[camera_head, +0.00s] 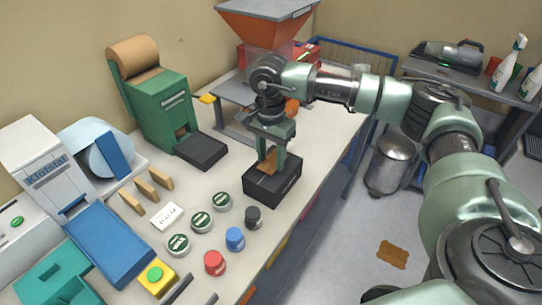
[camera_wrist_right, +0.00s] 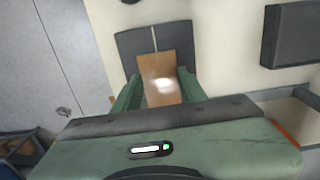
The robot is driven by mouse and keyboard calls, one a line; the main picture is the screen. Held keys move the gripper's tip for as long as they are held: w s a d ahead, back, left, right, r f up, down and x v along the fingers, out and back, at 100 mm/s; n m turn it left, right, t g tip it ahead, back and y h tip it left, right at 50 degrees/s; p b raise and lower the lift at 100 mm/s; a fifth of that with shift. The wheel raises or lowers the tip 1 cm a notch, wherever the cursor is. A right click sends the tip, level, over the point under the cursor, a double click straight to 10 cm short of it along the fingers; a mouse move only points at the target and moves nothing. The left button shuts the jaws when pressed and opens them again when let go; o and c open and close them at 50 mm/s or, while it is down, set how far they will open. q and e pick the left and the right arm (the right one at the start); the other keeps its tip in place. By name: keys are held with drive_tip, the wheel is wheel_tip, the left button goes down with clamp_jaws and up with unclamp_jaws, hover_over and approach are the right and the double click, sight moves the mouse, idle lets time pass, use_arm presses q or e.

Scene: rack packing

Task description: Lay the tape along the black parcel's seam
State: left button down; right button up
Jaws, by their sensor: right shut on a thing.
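The black parcel (camera_head: 277,186) stands on the light bench near its front edge. Its top also shows in the right wrist view (camera_wrist_right: 130,44), with a pale seam line running along it. My right gripper (camera_head: 270,163) is directly above the parcel, pointing down. It is shut on a brown strip of tape (camera_wrist_right: 157,68), which shows between the fingers in the wrist view and covers part of the seam. I cannot tell whether the tape touches the parcel. My left gripper is not in view.
A green tape dispenser (camera_head: 160,103) with a brown roll and a black block (camera_head: 201,150) stand behind left. Several round tins, a red jar (camera_head: 215,262), a blue jar (camera_head: 235,238) and a dark jar (camera_head: 253,217) stand in front left. An orange hopper (camera_head: 265,28) is at the back.

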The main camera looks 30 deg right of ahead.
drive_tip(key=shift+f+b, duration=0.6)
drive_tip(key=shift+f, duration=0.2)
drive_tip(key=o, duration=1.4)
drive_tip(key=shift+c, duration=0.2)
wheel_tip(320, 180, up, 8)
drive_tip(key=shift+f+b, duration=0.1)
drive_tip(key=shift+b, duration=0.7)
